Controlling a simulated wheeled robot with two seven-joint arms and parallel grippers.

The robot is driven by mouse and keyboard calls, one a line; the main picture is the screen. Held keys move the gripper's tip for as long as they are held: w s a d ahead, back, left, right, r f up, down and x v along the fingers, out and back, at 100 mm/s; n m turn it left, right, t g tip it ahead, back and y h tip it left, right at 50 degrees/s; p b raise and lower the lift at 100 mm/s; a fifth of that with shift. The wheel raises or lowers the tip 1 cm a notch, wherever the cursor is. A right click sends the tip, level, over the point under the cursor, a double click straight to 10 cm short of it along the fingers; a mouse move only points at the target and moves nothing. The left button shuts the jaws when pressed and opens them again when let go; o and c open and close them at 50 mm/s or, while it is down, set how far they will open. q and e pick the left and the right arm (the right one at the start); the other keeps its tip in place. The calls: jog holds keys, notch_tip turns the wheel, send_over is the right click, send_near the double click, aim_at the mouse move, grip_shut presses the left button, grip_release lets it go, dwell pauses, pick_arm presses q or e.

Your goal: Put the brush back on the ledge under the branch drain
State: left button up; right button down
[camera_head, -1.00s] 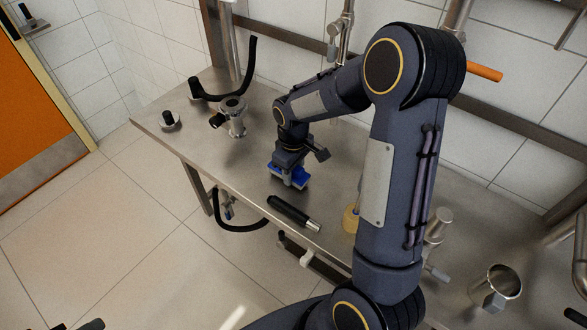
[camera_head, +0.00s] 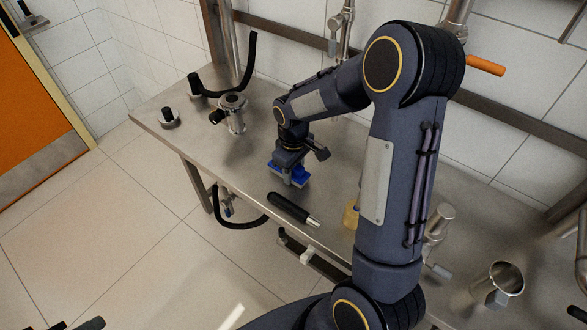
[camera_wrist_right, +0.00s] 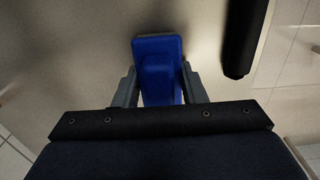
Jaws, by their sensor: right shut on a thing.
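The blue brush (camera_head: 290,176) is at the right gripper (camera_head: 289,166), over or on the steel table near its front edge; I cannot tell whether it touches the top. The right wrist view shows the brush's blue body (camera_wrist_right: 158,68) between the two grey fingers of my right gripper (camera_wrist_right: 160,88), which is shut on it. A narrow dark ledge (camera_head: 325,266) with a pale fitting shows below the table's front edge. I cannot tell which fitting is the branch drain. My left gripper is not in view.
A black-handled tool (camera_head: 292,209) lies just in front of the brush. A tan piece (camera_head: 350,216) stands to the right, partly hidden by my right arm. A steel fitting (camera_head: 233,113) stands to the left, and a steel cup (camera_head: 497,283) at the right. Open floor lies in front.

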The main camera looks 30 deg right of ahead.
jog(key=c, duration=0.8)
grip_release()
notch_tip(320, 180, up, 8)
jog(key=shift+f, duration=0.1)
notch_tip(320, 180, up, 10)
jog(key=p, duration=0.8)
jog(key=shift+p, duration=0.4)
